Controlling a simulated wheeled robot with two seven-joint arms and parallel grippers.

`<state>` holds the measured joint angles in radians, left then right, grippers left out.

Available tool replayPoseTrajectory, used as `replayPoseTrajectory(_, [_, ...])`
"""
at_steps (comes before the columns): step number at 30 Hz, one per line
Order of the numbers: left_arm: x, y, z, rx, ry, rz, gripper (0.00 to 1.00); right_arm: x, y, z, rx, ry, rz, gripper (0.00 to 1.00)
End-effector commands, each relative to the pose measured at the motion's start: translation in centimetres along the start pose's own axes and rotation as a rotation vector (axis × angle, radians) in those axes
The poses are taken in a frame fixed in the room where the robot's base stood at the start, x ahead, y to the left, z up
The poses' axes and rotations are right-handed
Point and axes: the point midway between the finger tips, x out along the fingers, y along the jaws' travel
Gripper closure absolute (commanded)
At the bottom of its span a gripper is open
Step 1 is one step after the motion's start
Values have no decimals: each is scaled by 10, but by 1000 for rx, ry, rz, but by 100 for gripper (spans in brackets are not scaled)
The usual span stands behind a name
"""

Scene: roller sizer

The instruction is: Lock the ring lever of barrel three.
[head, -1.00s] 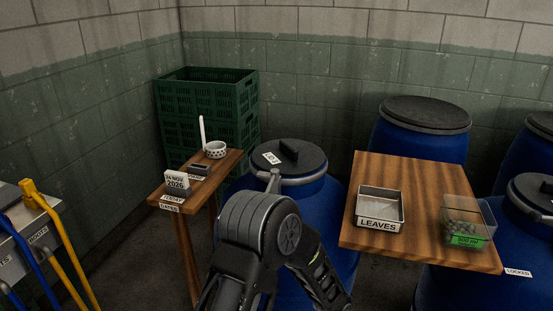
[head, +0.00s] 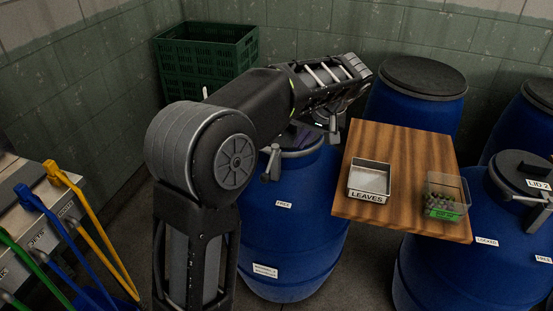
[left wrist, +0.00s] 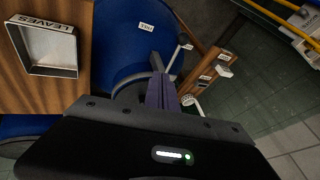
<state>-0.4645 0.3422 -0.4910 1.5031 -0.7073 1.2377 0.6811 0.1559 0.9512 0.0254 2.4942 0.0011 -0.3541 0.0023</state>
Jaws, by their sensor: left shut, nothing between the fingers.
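The blue barrel (head: 292,235) stands in the middle of the head view, with a label reading FREE (head: 283,204) on its side. A lower label on it is too small to read. Its grey ring lever (head: 271,162) sticks out at the upper left of the barrel, above the FREE label. In the left wrist view the lever (left wrist: 180,50) points away from the barrel's rim. My left gripper (head: 303,135) is over the barrel's lid, right of the lever and apart from it. Its purple fingers (left wrist: 161,92) are shut and empty. My left arm hides much of the lid.
A wooden table (head: 390,150) with a LEAVES tray (head: 369,196) and a clear box (head: 447,180) stands close on the right. Other blue barrels (head: 415,110) stand behind and right. Green crates (head: 190,50) stand behind left. Coloured handles (head: 85,225) rise at lower left.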

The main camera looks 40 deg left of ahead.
Motion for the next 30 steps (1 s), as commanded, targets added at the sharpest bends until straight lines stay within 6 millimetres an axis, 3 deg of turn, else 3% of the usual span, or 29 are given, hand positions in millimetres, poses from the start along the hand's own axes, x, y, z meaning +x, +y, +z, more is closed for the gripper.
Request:
replayPoseTrajectory(8, [18, 0, 0, 2, -2, -1, 100, -3, -1, 0, 0, -1, 1, 64])
replayPoseTrajectory(21, [101, -1, 1, 3, -5, -3, 100, -17, -5, 2, 4, -4, 5, 64])
replayPoseTrajectory(30, [126, -24, 6, 3, -1, 2, 100, -26, -8, 3, 6, -8, 9, 64])
